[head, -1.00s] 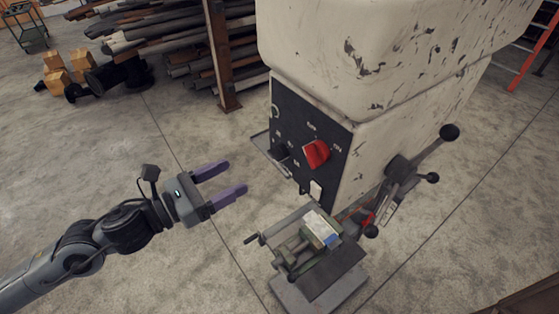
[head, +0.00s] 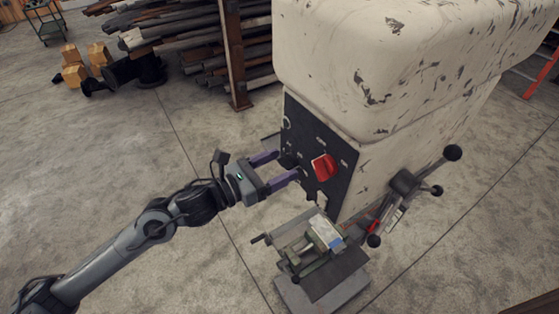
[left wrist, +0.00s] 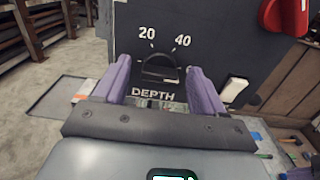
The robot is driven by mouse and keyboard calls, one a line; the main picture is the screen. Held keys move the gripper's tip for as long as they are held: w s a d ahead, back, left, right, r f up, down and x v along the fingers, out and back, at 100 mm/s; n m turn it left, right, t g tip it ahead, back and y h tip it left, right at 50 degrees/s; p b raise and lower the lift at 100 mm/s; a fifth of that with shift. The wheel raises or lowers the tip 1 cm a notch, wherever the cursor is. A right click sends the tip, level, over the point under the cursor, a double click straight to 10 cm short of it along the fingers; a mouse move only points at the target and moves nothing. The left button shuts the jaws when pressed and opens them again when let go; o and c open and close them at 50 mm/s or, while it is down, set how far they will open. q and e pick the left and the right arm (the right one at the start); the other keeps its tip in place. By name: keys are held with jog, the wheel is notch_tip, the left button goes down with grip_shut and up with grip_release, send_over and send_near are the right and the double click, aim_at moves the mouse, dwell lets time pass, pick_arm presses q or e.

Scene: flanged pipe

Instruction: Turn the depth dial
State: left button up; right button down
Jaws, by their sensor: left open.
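The depth dial (left wrist: 160,68) is a black knob on the machine's dark front panel, with "20" and "40" above it and "DEPTH" below it in the left wrist view. My left gripper (left wrist: 160,80) is open, with its purple fingers on either side of the dial in that view. I cannot tell whether they touch it. In the head view, the left gripper (head: 283,166) reaches the panel from the left, at the dial (head: 289,160), which is partly hidden by the fingers. My right gripper is not in view.
A red switch knob (head: 324,167) sits on the panel to the right of the dial. Below is a vise (head: 312,246) on the machine's table. Lever handles (head: 405,183) stick out at the machine's right side.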

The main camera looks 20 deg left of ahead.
pick_arm(q)
jog(key=shift+w+d, duration=0.25)
jog(key=shift+w, duration=0.05)
jog(key=c, duration=1.1)
jog(key=shift+o, duration=0.2)
